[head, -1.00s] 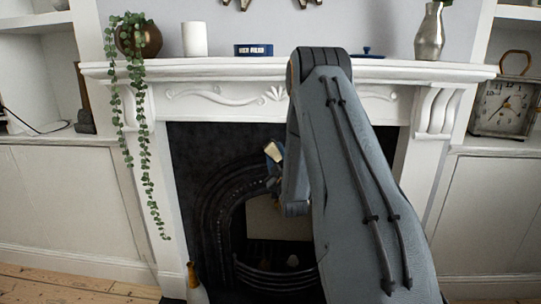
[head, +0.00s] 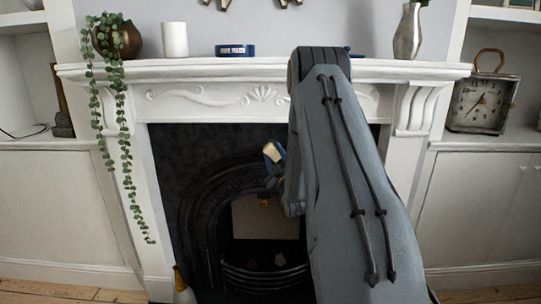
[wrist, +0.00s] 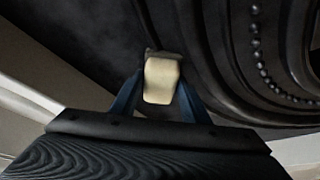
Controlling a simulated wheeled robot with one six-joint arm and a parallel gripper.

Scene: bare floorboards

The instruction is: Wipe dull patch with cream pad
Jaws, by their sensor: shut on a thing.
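A cream pad (head: 273,151) is held in my gripper (head: 275,163), in front of the black fireplace. In the wrist view the cream pad (wrist: 161,80) sits between the two blue fingers of my gripper (wrist: 159,98), which is shut on it. The pad's dark far edge is close to the black fireplace surface; I cannot tell whether it touches. The black panel (wrist: 85,45) looks faintly cloudy in the wrist view. I cannot make out a distinct dull patch; my arm hides part of the fireplace's right side.
A white mantelpiece (head: 200,70) juts out above, carrying a trailing plant (head: 112,60), a white candle (head: 174,39), a blue tin (head: 235,50) and a metal vase (head: 408,32). A bottle (head: 180,279) stands low left. A clock (head: 482,103) is on the right shelf.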

